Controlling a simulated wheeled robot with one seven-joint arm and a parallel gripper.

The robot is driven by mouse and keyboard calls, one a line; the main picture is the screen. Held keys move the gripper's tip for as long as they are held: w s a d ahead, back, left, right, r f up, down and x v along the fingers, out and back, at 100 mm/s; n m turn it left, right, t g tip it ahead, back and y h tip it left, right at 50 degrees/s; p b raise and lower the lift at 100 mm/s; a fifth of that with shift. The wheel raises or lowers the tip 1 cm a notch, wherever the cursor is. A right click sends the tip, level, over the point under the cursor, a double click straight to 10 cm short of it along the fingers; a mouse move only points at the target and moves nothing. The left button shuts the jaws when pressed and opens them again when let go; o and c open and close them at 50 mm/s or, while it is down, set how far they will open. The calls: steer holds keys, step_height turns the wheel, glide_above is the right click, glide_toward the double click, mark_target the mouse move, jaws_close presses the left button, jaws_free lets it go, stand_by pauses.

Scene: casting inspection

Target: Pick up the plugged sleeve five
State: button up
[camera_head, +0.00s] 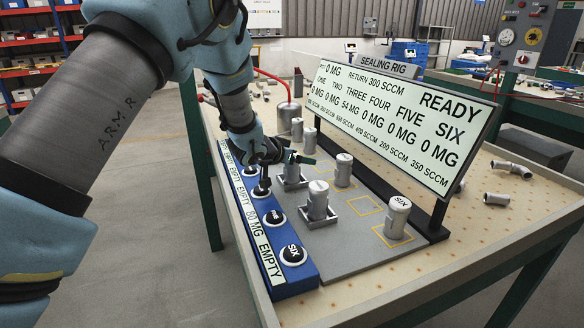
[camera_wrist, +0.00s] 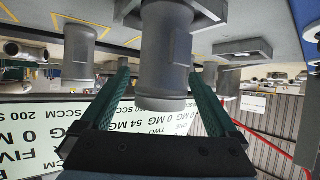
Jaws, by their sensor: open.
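Several grey cylindrical sleeves stand on the grey plate. One front-right sleeve (camera_head: 397,217) is marked SIX. Another sleeve (camera_head: 317,203) stands in a square metal holder, its label too small to read; I cannot tell which sleeve is five. My gripper (camera_head: 298,158) is at a sleeve (camera_head: 292,172) farther back, which it partly hides. In the wrist view, my gripper's green fingers (camera_wrist: 158,100) are open, one on each side of a grey sleeve (camera_wrist: 165,60). Contact cannot be told.
A display board (camera_head: 400,115) reading READY rises behind the plate. A blue strip (camera_head: 262,235) with black buttons runs along the front; one label reads 80 MG, others EMPTY. Another sleeve (camera_head: 343,170) stands close right of the gripper. Loose fittings (camera_head: 512,169) lie at the right.

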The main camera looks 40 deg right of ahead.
jaws_close()
stand_by(0.8)
steer(key=shift+r, duration=0.1)
